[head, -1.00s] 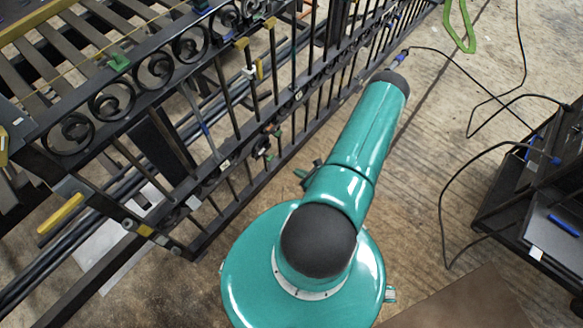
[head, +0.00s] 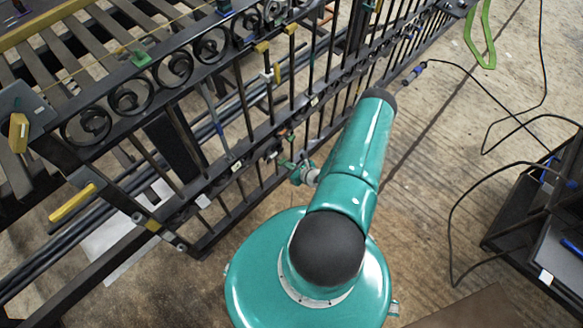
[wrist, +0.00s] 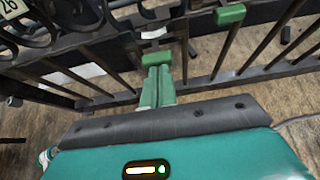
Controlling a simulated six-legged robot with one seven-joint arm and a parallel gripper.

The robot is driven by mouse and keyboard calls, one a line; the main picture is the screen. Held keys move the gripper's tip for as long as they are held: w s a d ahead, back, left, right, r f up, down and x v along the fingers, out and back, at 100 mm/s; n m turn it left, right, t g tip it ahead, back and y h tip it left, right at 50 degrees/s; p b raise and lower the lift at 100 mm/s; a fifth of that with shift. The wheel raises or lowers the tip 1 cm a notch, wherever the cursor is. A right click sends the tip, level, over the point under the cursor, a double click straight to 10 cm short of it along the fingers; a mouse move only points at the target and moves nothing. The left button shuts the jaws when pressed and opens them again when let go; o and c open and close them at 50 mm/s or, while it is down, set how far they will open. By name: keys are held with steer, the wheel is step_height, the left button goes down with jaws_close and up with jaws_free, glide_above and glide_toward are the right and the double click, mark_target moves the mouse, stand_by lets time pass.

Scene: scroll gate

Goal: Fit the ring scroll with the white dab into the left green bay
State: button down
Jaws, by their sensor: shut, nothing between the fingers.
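My gripper (wrist: 158,70) is shut and empty in the wrist view, its slim green fingers pointing up the picture at the gate. The fingertips overlap a green block (wrist: 156,59) on the gate rail; I cannot tell whether they touch. A second green block (wrist: 230,14) sits to the right. A small white curved mark (wrist: 153,33) shows just above the nearer block; I cannot tell whether it is the white dab on the ring scroll. In the head view, dark ring scrolls (head: 131,97) line the gate's upper band. I cannot make out the left green bay there.
The dark gate (head: 240,160) runs diagonally across the head view, with yellow clamps (head: 72,202) on it. A black cart (head: 530,230) stands at the right, with loose cables (head: 480,95) on the floor. Bare floor (head: 430,160) lies between gate and cart.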

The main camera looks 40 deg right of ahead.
mark_target(282, 161)
steer(key=shift+w, duration=1.6)
steer(key=shift+s, duration=0.15)
